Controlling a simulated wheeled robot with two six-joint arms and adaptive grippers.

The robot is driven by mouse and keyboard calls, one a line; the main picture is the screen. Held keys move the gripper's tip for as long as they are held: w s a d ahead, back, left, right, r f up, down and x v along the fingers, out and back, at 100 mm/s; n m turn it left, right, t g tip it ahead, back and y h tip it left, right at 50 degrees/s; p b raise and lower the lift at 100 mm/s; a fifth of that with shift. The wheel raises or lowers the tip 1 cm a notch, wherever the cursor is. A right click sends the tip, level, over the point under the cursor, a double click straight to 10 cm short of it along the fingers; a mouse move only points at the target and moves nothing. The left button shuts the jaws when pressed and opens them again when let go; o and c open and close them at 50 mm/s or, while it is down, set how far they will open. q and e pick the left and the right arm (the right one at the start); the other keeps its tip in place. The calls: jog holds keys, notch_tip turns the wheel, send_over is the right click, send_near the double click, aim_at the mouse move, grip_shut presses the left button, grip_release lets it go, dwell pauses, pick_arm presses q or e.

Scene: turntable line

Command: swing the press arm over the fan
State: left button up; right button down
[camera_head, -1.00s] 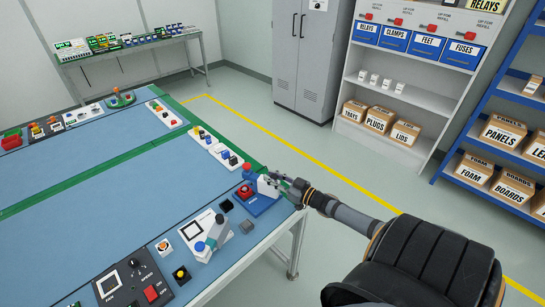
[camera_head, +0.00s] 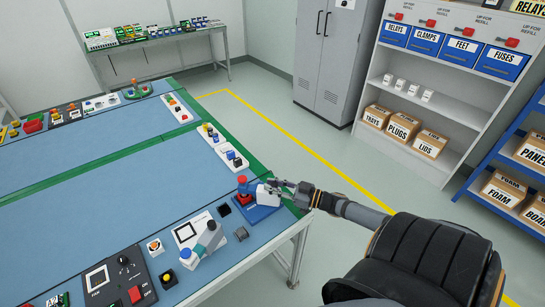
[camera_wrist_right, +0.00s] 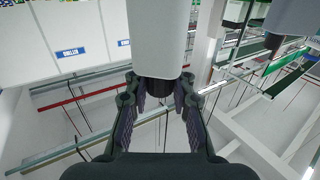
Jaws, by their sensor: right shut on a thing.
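My right gripper (camera_head: 277,187) is shut on a white piece (camera_head: 264,195) at the blue base (camera_head: 262,212) near the table's right corner. A red knob (camera_head: 243,180) and a small blue part stand beside that piece. In the right wrist view the fingers (camera_wrist_right: 158,108) close around the dark lower end of a pale, smooth body (camera_wrist_right: 158,40). A black panel (camera_head: 118,274) labelled FAN, with a dark square window (camera_head: 97,278), lies at the near left. Which part is the press arm is not clear. My left gripper is not in view.
A white device with a grey arm and blue ends (camera_head: 200,240) stands between the panel and the blue base. Small black blocks (camera_head: 224,209) lie nearby. A white strip with small parts (camera_head: 222,148) runs behind. The blue table middle (camera_head: 100,200) is clear.

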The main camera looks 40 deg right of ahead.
jog(key=shift+s+d+f, duration=0.1)
jog(key=shift+f, duration=0.1)
jog(key=c, duration=1.6)
grip_release()
jog(key=o, duration=0.5)
jog(key=shift+s+d+r, duration=0.1)
jog(key=shift+s+r, duration=0.05)
jog(key=shift+s, duration=0.05)
jog(key=shift+c, duration=0.2)
jog(key=shift+w, duration=0.1)
jog(key=shift+s, duration=0.2)
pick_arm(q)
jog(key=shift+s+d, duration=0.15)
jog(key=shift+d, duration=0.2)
pick_arm(e)
jog(key=v, duration=0.7)
